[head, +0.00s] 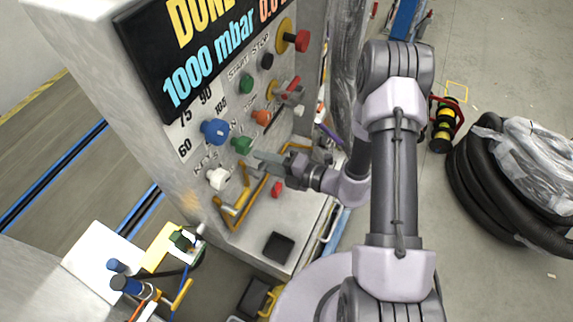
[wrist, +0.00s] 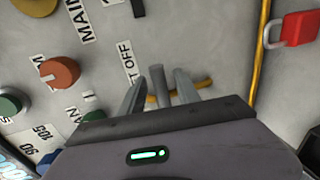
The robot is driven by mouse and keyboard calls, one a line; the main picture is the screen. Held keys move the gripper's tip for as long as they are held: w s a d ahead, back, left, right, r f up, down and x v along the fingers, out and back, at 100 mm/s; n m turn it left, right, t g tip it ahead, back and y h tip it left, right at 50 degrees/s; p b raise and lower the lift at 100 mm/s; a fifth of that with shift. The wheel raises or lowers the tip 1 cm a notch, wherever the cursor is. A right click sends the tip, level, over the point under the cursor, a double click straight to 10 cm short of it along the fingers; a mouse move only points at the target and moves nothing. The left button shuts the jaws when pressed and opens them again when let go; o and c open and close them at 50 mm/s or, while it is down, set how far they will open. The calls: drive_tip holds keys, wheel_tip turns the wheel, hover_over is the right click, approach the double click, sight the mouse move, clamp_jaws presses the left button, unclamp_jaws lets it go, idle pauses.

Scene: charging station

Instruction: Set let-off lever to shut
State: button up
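In the wrist view a grey let-off lever (wrist: 160,86) stands out from the panel beside a white label reading "…T OFF" (wrist: 128,62). My gripper (wrist: 160,80) has one finger on each side of the lever. The fingers are apart; I cannot tell whether either touches the lever. The lever's base is partly hidden by the fingers. In the head view my gripper (head: 268,158) is at the panel's lower part, right of the green knob (head: 242,145). The lever cannot be made out clearly there.
A yellow bar (wrist: 190,88) runs behind the fingers. A red padlock (wrist: 298,28) is at upper right, an orange knob (wrist: 60,72) at left. In the head view a blue knob (head: 215,131) and white knob (head: 218,179) are left of my gripper. The display (head: 205,60) reads 1000 mbar.

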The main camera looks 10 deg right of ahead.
drive_tip(key=p+v, duration=0.3)
drive_tip(key=v, duration=1.4)
drive_tip(key=shift+d, duration=0.15)
drive_tip(key=shift+s+r, duration=0.1)
drive_tip(key=s+a+r+n+g+h+b, duration=0.25)
drive_tip(key=a+r+n+g, duration=0.2)
drive_tip(key=n, duration=0.65)
drive_tip(key=s+a+r+n+g+h+b, duration=0.1)
drive_tip(key=s+a+r+n+g+b, duration=0.3)
drive_tip(key=n, duration=0.8)
drive_tip(key=s+r+n+t+h+b, duration=0.1)
drive_tip(key=r+n+t+h, duration=0.1)
drive_tip(key=n, duration=0.6)
drive_tip(key=s+d+r+n+t+h+b, duration=0.1)
drive_tip(key=s+r+n+t+h+b, duration=0.1)
drive_tip(key=r+n+h, duration=0.3)
drive_tip(key=n, duration=0.3)
drive_tip(key=shift+s+r, duration=0.25)
drive_tip(key=shift+r, duration=0.05)
